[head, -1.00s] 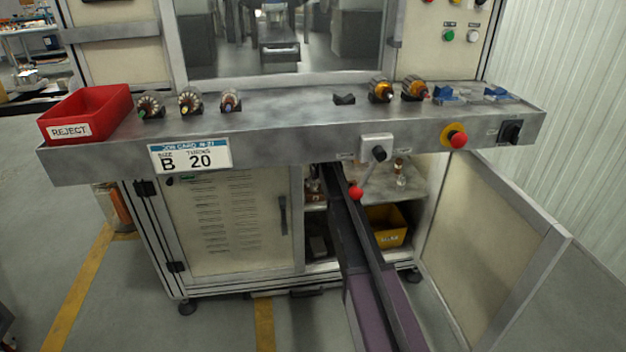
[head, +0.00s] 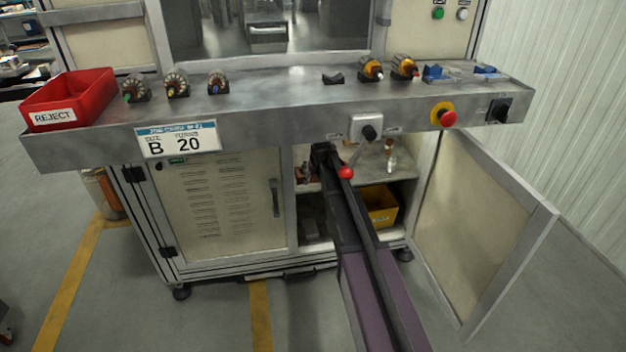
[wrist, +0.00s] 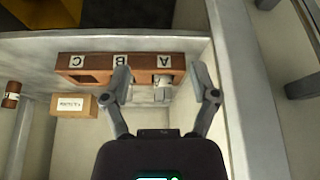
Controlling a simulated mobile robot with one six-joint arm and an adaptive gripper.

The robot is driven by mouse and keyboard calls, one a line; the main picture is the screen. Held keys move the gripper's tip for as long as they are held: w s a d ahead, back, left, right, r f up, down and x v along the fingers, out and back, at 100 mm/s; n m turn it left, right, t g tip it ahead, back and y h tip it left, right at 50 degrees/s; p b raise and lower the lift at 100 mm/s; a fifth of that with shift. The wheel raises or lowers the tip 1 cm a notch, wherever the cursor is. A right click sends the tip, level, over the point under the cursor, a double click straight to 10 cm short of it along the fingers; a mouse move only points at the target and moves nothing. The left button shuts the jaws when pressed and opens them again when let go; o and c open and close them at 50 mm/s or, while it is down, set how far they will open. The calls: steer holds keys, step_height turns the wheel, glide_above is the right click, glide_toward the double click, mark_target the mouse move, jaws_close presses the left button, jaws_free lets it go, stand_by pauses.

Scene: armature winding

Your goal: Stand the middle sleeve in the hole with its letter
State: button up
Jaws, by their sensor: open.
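In the wrist view, a reddish-brown block (wrist: 85,69) carries letter labels C, B and A, seen upside down. My gripper (wrist: 161,80) is open, its two fingers spread in front of the A end of the block. A pale grey, round piece (wrist: 161,88) shows between the fingers near the A label; I cannot tell whether it is a sleeve or whether it stands in a hole. A brown cylinder with a light band (wrist: 11,95) is at the far left. In the head view, my gripper (head: 322,152) is at the open cabinet under the bench, partly dark.
A small labelled carton (wrist: 71,105) is beside the block. A yellow bin (head: 382,206) is low in the cabinet. A small copper-and-white item (head: 390,152) stands on the cabinet shelf (head: 402,168). The open door (head: 485,235) bounds the right; a red-knobbed lever (head: 346,172) hangs close to my arm.

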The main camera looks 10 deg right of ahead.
stand_by(0.3)
steer(key=s+a+f+m+g, duration=0.1)
steer(key=s+g, duration=0.3)
steer(key=s, duration=2.9)
steer(key=shift+a+f+g+h, duration=0.3)
steer(key=shift+a+f+g, duration=0.1)
steer(key=shift+a, duration=0.25)
